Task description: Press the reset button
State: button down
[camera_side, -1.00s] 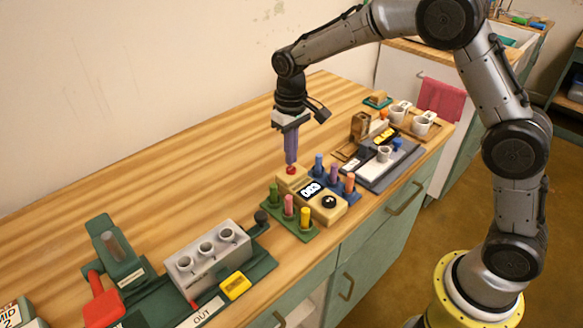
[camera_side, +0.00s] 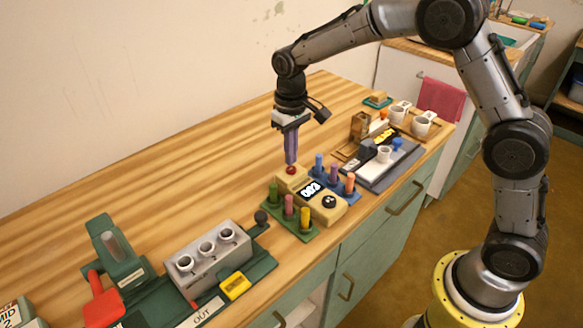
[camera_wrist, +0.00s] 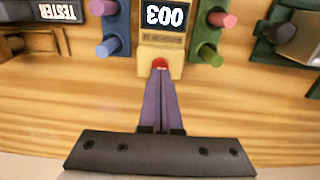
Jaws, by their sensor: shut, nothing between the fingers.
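The red reset button (camera_side: 291,170) sits at the back end of a tan box (camera_side: 328,208) with a small display reading 003. My gripper (camera_side: 291,162) is shut and empty, pointing straight down with its purple fingertips at the button. In the wrist view the fingertips (camera_wrist: 160,72) overlap the near side of the red button (camera_wrist: 160,63). Whether they touch it or hover just above, I cannot tell. The display (camera_wrist: 163,17) appears upside down in the wrist view.
A green rack (camera_side: 290,224) with coloured pegs stands left of the box, and a blue rack (camera_side: 334,184) with pegs stands right. A grey block with three holes (camera_side: 207,258) is further left. The wooden table behind the button is clear.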

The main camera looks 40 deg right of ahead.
aim_at(291, 168)
jog(key=shift+f, duration=0.15)
dwell(0.3)
jog(key=shift+f, duration=0.9)
jog(key=shift+r, duration=2.6)
